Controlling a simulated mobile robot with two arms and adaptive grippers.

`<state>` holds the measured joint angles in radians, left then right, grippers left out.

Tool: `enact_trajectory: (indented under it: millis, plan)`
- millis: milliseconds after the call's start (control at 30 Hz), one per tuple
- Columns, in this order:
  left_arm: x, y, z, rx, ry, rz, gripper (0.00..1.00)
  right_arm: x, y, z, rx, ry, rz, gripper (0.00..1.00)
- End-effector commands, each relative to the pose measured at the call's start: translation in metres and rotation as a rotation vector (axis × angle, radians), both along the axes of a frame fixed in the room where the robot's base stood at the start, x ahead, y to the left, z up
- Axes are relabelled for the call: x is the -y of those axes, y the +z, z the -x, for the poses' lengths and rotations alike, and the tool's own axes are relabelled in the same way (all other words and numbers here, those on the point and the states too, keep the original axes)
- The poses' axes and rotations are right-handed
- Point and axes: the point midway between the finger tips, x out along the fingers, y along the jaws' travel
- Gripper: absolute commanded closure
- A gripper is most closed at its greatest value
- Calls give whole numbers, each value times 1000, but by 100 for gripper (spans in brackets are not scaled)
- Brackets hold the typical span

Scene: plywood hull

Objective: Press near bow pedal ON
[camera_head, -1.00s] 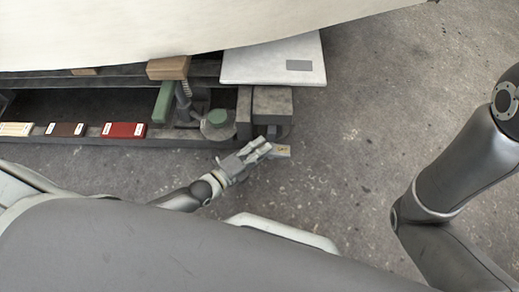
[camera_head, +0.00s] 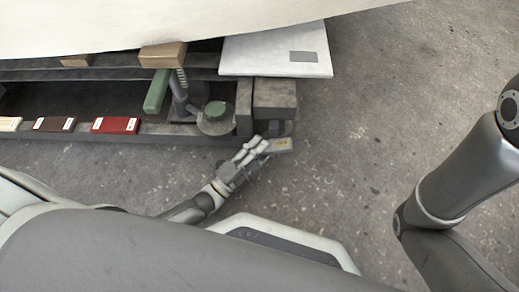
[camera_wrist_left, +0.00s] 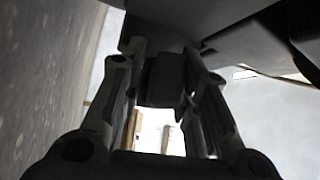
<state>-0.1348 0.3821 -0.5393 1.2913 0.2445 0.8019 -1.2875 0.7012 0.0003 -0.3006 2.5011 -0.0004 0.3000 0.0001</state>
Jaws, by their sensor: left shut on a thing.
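A small grey pedal-like piece with a yellow mark (camera_head: 281,146) sits low in front of the dark grey block at the right end of the cradle. I take it to be the near bow pedal. My left gripper (camera_head: 257,148) is at its left side, touching it as far as the head view shows. In the left wrist view my left gripper (camera_wrist_left: 165,85) has a finger on each side of a dark block (camera_wrist_left: 164,78) and is shut on it. Whether the pedal is pressed cannot be told. My right gripper is out of view.
The pale hull (camera_head: 150,20) overhangs the dark cradle. A white board (camera_head: 275,55) lies above the grey block (camera_head: 275,97). Concrete floor (camera_head: 400,80) is clear at right.

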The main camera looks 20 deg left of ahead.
Motion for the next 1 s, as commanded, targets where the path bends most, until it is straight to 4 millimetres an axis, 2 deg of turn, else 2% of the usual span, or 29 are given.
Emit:
enact_trajectory:
  millis: [33,300,333,433,867,1000]
  plan:
    - [0,8,-2,18,1,18,95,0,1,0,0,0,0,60]
    - [0,9,-3,18,2,18,95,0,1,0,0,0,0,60]
    - [0,9,-3,18,2,18,68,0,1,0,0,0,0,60]
    - [0,8,-3,17,2,16,57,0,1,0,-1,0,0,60]
    - [-1,3,0,8,1,8,57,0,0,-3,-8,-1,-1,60]
    - [-7,-1,11,5,2,8,57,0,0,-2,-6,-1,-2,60]
